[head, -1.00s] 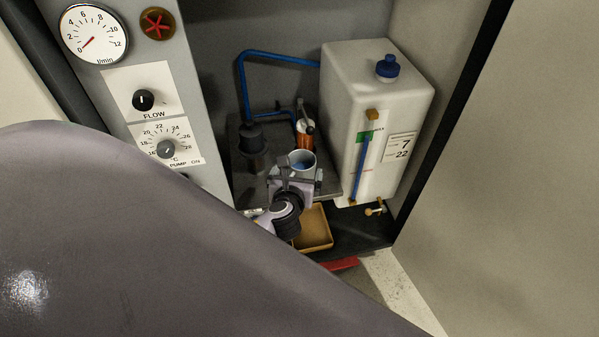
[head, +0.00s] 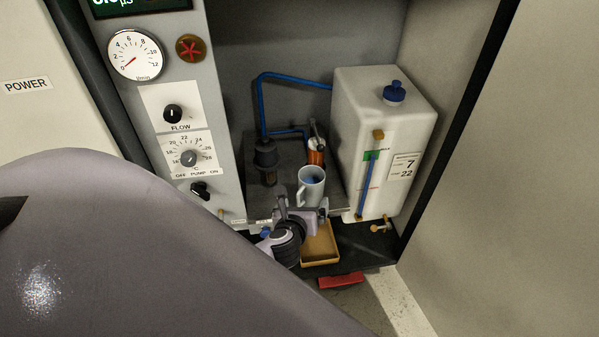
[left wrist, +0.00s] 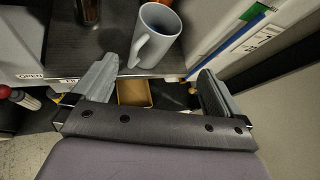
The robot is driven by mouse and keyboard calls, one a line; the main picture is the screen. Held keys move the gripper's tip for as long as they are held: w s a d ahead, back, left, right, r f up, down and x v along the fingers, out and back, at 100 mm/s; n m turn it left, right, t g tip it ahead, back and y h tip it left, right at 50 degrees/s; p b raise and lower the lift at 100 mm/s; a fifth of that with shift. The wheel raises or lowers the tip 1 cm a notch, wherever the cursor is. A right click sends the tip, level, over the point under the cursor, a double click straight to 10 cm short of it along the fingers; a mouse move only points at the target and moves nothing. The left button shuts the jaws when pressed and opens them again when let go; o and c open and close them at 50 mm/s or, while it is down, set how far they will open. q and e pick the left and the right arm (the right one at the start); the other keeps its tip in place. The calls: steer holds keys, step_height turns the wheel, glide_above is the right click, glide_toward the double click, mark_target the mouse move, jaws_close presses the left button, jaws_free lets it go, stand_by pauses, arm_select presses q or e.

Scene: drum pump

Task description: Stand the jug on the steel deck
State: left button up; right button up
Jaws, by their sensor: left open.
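The jug (head: 311,187) is a pale grey-white cup shape with a side handle and blue inside. It stands upright on the dark grey steel deck (head: 258,204), close to the front edge. My left gripper (head: 302,209) is open and empty just in front of the jug, at the deck's front edge. In the left wrist view the jug (left wrist: 162,28) stands on the deck (left wrist: 112,42) beyond the spread fingers (left wrist: 156,70), with a gap between. Its handle points left there. My right gripper is not in view.
A white tank (head: 375,150) with a blue cap stands right of the deck. A dark pump fitting (head: 266,160) and a copper cylinder (head: 316,152) stand behind the jug. A tan tray (head: 320,245) lies below the front edge. The control panel (head: 180,110) is at left.

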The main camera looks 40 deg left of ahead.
arm_select(q)
steer(key=s+d+f+n+h, duration=0.1)
steer(key=s+d+n+h, duration=0.2)
steer(key=s+d+n, duration=0.3)
steer(key=s+d+f+n+g+h, duration=0.1)
steer(key=s+d+n+h, duration=0.3)
steer(key=s+n, duration=0.7)
steer(key=shift+s+d+n, duration=0.35)
steer(key=shift+d+n, duration=0.6)
steer(key=shift+n, duration=3.75)
